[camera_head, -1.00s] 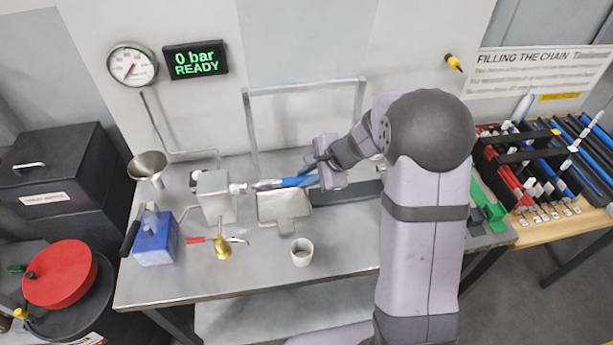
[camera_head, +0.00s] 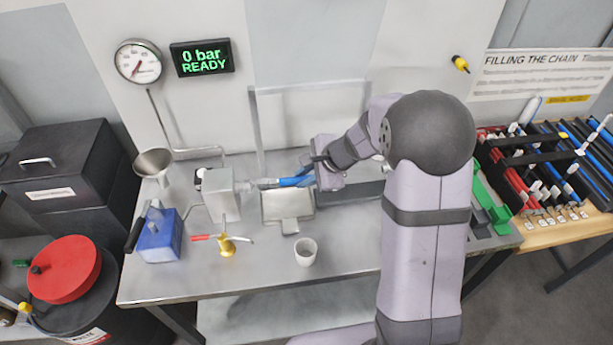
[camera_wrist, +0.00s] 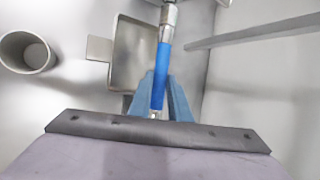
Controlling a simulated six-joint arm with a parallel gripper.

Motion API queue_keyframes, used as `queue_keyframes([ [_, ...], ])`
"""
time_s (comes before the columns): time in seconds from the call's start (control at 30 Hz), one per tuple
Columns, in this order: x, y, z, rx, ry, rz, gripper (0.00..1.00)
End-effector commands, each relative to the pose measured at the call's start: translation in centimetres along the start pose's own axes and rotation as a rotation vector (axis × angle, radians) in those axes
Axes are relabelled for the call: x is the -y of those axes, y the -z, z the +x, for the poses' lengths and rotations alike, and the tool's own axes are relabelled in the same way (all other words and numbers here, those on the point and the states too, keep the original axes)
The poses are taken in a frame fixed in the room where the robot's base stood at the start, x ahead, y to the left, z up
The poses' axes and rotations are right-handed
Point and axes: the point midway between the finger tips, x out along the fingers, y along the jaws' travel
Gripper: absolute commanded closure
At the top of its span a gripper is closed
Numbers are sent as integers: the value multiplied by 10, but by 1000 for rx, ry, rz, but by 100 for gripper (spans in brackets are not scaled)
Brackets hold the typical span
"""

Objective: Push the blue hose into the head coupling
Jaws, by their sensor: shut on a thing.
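The blue hose (camera_head: 293,181) lies level above the bench, and my gripper (camera_head: 307,175) is shut on it. Its silvery end fitting (camera_head: 263,183) points left at the grey metal head block (camera_head: 221,196). The fitting meets the coupling on the block's right side; how deep it sits I cannot tell. In the wrist view, the hose (camera_wrist: 162,75) runs straight up from between my blue fingers (camera_wrist: 159,97) to a metal fitting (camera_wrist: 168,14) at the top edge. The head block itself is outside that view.
A metal drip tray (camera_head: 287,207) lies below the hose. A white cup (camera_head: 306,252), a brass-coloured tool (camera_head: 227,244) and a blue pump box (camera_head: 158,238) stand on the bench. A metal frame (camera_head: 256,130) rises behind. The display (camera_head: 202,58) reads 0 bar READY.

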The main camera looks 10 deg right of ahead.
Motion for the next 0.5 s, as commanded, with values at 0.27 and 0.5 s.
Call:
queue_keyframes([
  [0.27,1,-7,2,1,1,-1,100],
  [0.5,0,-12,4,2,1,0,100],
])
